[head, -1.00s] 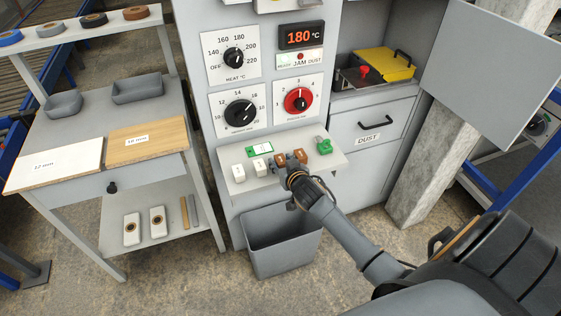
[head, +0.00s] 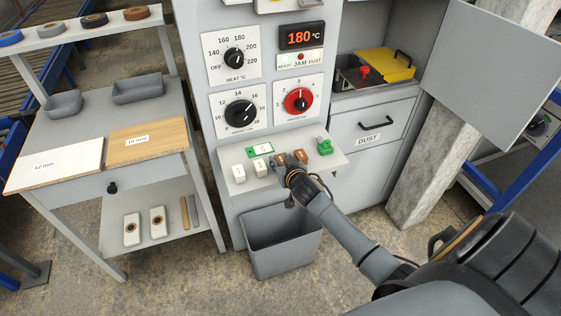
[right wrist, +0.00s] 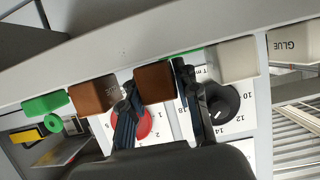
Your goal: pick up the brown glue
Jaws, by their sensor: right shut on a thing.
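Two brown glue blocks stand side by side on the grey shelf of the machine, a left one (head: 280,159) and a right one (head: 300,156). My right gripper (head: 286,172) reaches up to them from the front. In the right wrist view, my right gripper (right wrist: 158,98) has one finger on each side of a brown glue block (right wrist: 154,82) and is shut on it. The other brown glue block (right wrist: 93,94) lies just outside the fingers. The held block appears to be still at the shelf. My left gripper is not in view.
Two white glue blocks (head: 249,170) stand left of the brown ones, and a green piece (head: 324,146) stands to the right. The machine shelf (head: 231,158) has dials above it. A grey bin (head: 281,264) stands below. A side table (head: 78,121) holds boards at left.

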